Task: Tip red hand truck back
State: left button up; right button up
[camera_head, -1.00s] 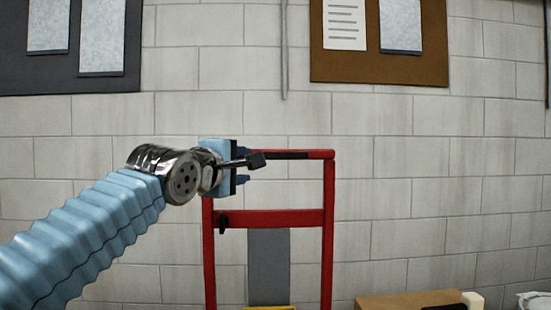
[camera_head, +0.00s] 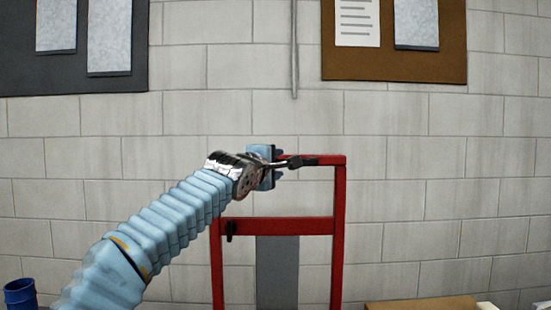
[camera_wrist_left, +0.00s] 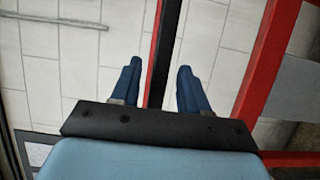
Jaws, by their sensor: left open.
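The red hand truck (camera_head: 339,215) stands upright in front of the block wall, with a red top bar, a red crossbar (camera_head: 285,226) and a grey panel (camera_head: 277,270) below. My left gripper (camera_head: 281,165) is at the left part of its top bar and hides the upper left corner. In the left wrist view my gripper (camera_wrist_left: 160,70) is open. A dark section of the bar (camera_wrist_left: 159,62) passes between its two blue fingers, with a visible gap on both sides. The hand truck's lower end is out of view. My right gripper is not in view.
A cardboard box (camera_head: 420,304) lies at the bottom right. A blue container (camera_head: 20,294) stands at the bottom left. A brown board (camera_head: 395,67) and a dark board (camera_head: 60,70) hang on the wall, with a thin pipe (camera_head: 294,50) between them.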

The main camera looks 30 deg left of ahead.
pick_arm(q)
jog(key=shift+w, duration=0.2)
grip_shut()
dwell(0.3)
